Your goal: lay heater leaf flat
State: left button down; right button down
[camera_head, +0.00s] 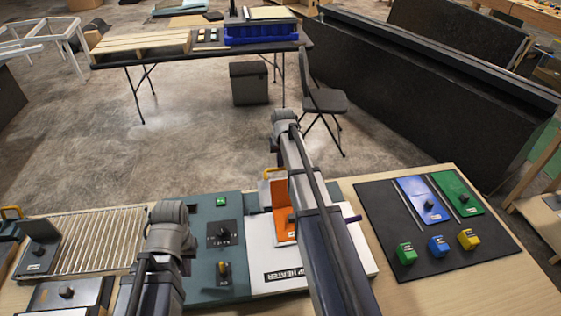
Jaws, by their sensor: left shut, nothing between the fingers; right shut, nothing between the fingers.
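A white panel (267,242) with a black label ending in "HEATER" lies on the console in the middle. My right arm crosses over its right part and hides some of it. The fingers of both grippers are hidden from this view.
A teal panel (205,292) with switches lies left of the heater panel, beside a slatted rack (97,240). A black board (378,222) at right holds blue and green plates and several coloured knobs. Beyond the console, the floor is open before a folding chair (325,100).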

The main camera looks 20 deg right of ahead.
dwell(0.3)
pick_arm(q)
jog(key=shift+f+b, duration=0.35)
jog(key=shift+f, duration=0.25)
pick_arm(e)
jog(key=shift+w+d+f+g+y, duration=0.1)
jog(key=shift+w+f+g+y, duration=0.25)
jog(key=shift+f+g, duration=0.65)
jog(key=shift+r, duration=0.2)
pick_arm(q)
jog(key=shift+r, duration=0.1)
pick_arm(e)
jog(key=shift+w+r, duration=0.1)
